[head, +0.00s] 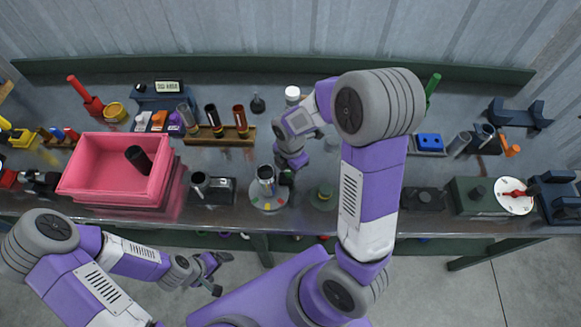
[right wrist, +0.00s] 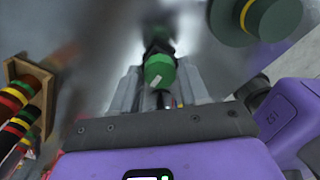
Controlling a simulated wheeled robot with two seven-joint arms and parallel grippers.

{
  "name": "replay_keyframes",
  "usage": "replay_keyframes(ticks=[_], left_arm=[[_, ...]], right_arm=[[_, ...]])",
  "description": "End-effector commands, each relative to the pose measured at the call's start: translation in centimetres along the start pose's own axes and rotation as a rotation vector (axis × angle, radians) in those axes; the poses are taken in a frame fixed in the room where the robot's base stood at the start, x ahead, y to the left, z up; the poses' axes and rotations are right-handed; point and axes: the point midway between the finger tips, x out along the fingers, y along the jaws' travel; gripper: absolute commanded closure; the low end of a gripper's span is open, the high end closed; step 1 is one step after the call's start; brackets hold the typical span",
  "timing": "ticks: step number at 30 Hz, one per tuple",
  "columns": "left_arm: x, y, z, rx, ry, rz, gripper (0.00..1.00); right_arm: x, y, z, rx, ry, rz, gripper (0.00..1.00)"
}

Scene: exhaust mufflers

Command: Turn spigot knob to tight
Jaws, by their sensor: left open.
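A small green knob (right wrist: 160,72) shows between the fingers of my right gripper (right wrist: 160,82) in the right wrist view. Whether the fingers touch it is not clear. In the head view my right gripper (head: 290,158) points down at the bench, and the dark green knob (head: 287,178) sits at its tip. Beside it, a grey cylinder (head: 265,174) stands on a pale round disc (head: 268,197) with coloured marks. The knob's tight mark cannot be made out. My left gripper (head: 212,272) is open and empty, in front of the bench.
A green round base (head: 323,195) stands just right of the knob. A pink crate (head: 95,191) holding a dark cylinder is at left. A wooden rack (head: 222,138) stands behind. A green box with a white dial (head: 514,197) is at right. My right arm hides part of the bench.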

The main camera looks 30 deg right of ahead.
Motion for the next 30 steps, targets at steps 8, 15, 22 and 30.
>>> replay_keyframes(ticks=[8, 15, 22, 30], left_arm=[[0.0, 0.0, 0.0, 0.0, 0.0, 0.0, 0.1], [-0.3, 0.1, 0.0, 0.0, 0.0, 0.0, 0.1], [-1.1, 0.4, 0.1, 0.0, 0.0, 0.0, 0.1], [-1.4, 0.5, 0.1, 0.0, 0.0, 0.0, 0.1]], right_arm=[[0.0, 0.0, 0.0, -0.002, 0.0, 0.0, 0.37], [-1.2, 0.1, 0.0, -0.002, 0.0, 0.005, 0.37], [-5.2, 0.1, 0.0, -0.002, 0.0, 0.005, 0.37], [-7.6, 0.0, 0.0, -0.001, 0.0, 0.001, 0.37]])
